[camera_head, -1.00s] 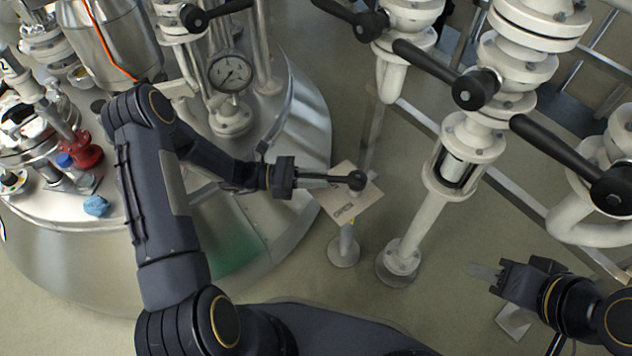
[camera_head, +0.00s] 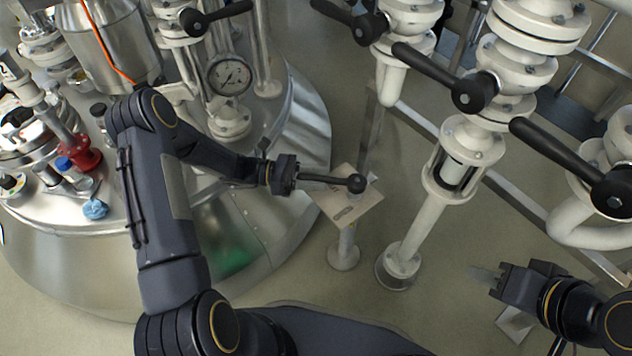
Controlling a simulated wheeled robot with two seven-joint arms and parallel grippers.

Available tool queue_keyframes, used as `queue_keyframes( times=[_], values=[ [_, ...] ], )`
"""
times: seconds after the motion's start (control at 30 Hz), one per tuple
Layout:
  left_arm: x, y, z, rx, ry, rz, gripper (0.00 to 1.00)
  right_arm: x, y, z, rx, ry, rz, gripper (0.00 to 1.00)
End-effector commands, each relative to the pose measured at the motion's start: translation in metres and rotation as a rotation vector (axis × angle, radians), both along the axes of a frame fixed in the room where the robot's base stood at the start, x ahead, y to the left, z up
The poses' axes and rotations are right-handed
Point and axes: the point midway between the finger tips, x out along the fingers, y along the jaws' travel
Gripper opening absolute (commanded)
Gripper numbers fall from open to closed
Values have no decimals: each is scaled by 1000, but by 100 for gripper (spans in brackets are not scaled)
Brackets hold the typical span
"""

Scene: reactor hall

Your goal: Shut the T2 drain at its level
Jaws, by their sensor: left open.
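A black lever with a ball knob (camera_head: 356,184) points right, above a pale square plate (camera_head: 362,207) on a short floor post. The plate carries small dark lettering, too blurred to read now. My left gripper (camera_head: 312,181) reaches in from the left at the lever, its open jaws around or just over the shaft, short of the knob; I cannot tell if they touch it. The lever's pivot end is hidden behind the gripper. My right gripper (camera_head: 486,273) is low at the right, away from the lever; its jaw opening cannot be made out.
A large steel vessel (camera_head: 285,235) with a pressure gauge (camera_head: 230,75) stands left. White pipes with black-handled valves (camera_head: 445,75) fill the upper right; one pipe has a sight glass (camera_head: 453,172). The floor (camera_head: 420,320) between my arms is clear.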

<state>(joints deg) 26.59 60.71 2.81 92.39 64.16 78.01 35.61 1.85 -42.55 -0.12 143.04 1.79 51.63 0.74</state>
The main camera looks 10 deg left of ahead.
Motion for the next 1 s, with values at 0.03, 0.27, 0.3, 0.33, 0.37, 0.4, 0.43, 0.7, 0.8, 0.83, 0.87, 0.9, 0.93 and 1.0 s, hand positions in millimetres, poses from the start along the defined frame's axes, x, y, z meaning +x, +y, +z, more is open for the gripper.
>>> queue_keyframes(
  times=[0.03, 0.27, 0.3, 0.33, 0.37, 0.4, 0.43, 0.7, 0.8, 0.83, 0.87, 0.9, 0.93, 1.0],
  values=[
    [0, 0, 10, 0, -2, 1, 42, 0, 0, 7, 0, 0, 0, 36],
    [-16, -3, 53, -1, 2, 0, 42, 0, 0, 33, 0, 0, 0, 36],
    [-22, -5, 61, -1, 2, 0, 42, 0, 0, 37, 0, 0, 0, 36],
    [-27, -7, 66, 0, 1, 0, 42, 0, 0, 40, 0, 0, 0, 36],
    [-31, -8, 72, 0, 0, 0, 42, 0, 0, 43, 0, 0, 0, 36],
    [-38, -10, 80, -1, 1, 0, 42, 0, 0, 47, 0, 0, 0, 36],
    [-42, -11, 86, -1, 1, 0, 42, 0, 0, 50, 0, 0, 0, 36],
    [-97, -26, 113, -2, 3, -1, 42, 0, 0, 69, 0, 0, 0, 36],
    [-113, -30, 119, 0, 3, 0, 42, 0, 0, 74, 0, 0, 0, 36],
    [-117, -31, 121, 0, 3, 0, 42, 0, 0, 75, 0, 0, 0, 36],
    [-121, -32, 122, 0, 1, 0, 42, 0, 0, 75, 0, 0, 0, 36],
    [-125, -34, 124, -1, 2, 0, 42, 0, 0, 76, 0, 0, 0, 36],
    [-127, -34, 125, -1, 1, 0, 42, 0, 0, 77, 0, 0, 0, 36],
    [-132, -35, 126, -1, 0, 0, 42, 0, 0, 78, 0, 0, 0, 36]
  ],
)
